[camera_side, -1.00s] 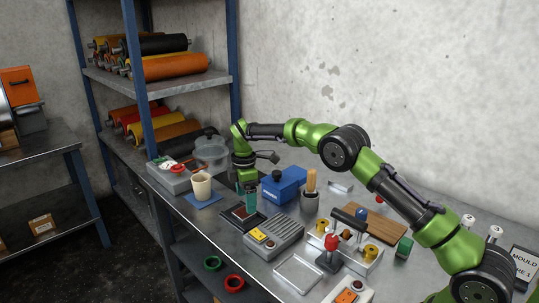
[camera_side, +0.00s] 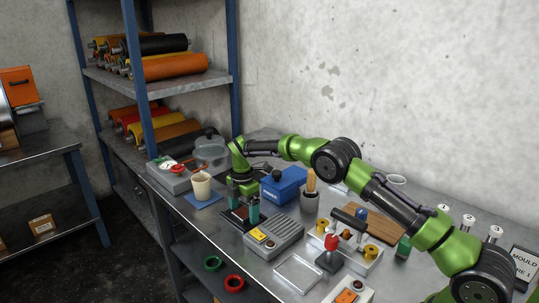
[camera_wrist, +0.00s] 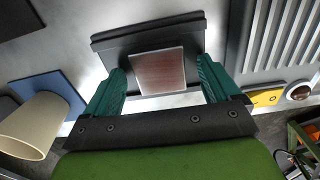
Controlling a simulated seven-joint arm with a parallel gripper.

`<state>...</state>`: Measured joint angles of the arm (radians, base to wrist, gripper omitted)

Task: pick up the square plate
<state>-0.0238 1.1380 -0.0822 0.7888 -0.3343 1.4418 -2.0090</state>
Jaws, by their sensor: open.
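The square plate (camera_wrist: 158,72) is reddish brown with a pale rim. In the wrist view it lies on a black block (camera_wrist: 130,34), between the fingers of my gripper (camera_wrist: 160,88). The teal fingers are open, one to each side of the plate, with gaps between. In the side view my gripper (camera_side: 242,207) points down over the black block (camera_side: 238,224), and its fingers partly hide the plate. I cannot tell exactly how high the fingertips are above the block.
A cream cup (camera_side: 202,187) on a blue mat (camera_side: 204,200) stands to the left. A grey ribbed unit (camera_side: 276,238) with a yellow panel (camera_side: 258,234) sits close on the right. A blue box (camera_side: 285,186) stands behind. The bench's front edge is near.

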